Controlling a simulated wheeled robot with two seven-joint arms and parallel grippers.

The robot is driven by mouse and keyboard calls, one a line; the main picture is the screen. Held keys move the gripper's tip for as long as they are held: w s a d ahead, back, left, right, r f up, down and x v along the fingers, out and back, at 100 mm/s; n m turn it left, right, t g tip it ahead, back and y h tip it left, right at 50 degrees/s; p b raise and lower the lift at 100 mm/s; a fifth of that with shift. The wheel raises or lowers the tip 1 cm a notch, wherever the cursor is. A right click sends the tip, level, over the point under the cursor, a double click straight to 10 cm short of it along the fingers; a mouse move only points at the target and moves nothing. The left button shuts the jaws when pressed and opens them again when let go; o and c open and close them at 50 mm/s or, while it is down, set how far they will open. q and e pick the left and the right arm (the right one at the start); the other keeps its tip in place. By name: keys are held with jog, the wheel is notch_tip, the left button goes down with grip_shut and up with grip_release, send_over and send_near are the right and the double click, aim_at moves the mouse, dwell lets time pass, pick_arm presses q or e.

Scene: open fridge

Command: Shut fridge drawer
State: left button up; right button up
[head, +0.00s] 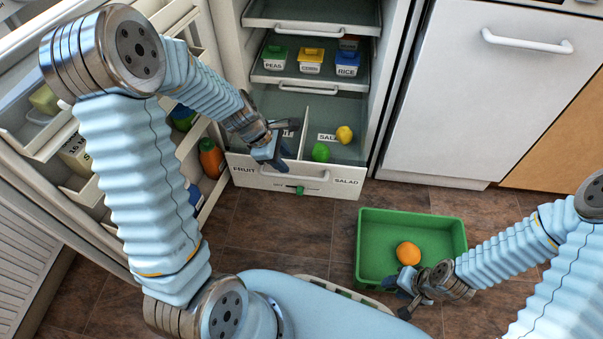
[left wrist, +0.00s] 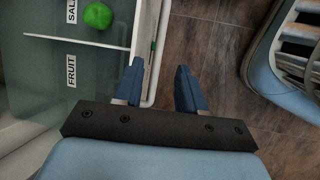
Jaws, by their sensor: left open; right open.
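The bottom fridge drawer (head: 337,191) is pulled out, with FRUIT and SALAD labels on its white front. A white handle (head: 295,177) runs across that front. My left gripper (head: 272,158) is open over the drawer's front edge at the fruit side. In the left wrist view the white handle (left wrist: 152,95) shows between my left fingers (left wrist: 160,90), and nothing is gripped. A green round item (head: 320,152) and a yellow one (head: 344,134) lie in the salad compartment; the green one also shows in the left wrist view (left wrist: 98,16). My right gripper (head: 407,296) is open at the green crate.
The green crate (head: 448,222) stands on the floor with an orange (head: 408,253) inside. The open fridge door (head: 190,140) with loaded racks is on the left. A shelf (head: 312,82) above holds labelled tubs. Brown tiled floor (head: 290,225) lies clear before the drawer.

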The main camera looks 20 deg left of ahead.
aim_at(300, 177)
pick_arm(q)
jog(key=b+x, duration=0.2)
jog(key=x, duration=0.7)
jog(key=shift+f+b, duration=0.15)
jog(key=shift+b, duration=0.15)
grip_shut()
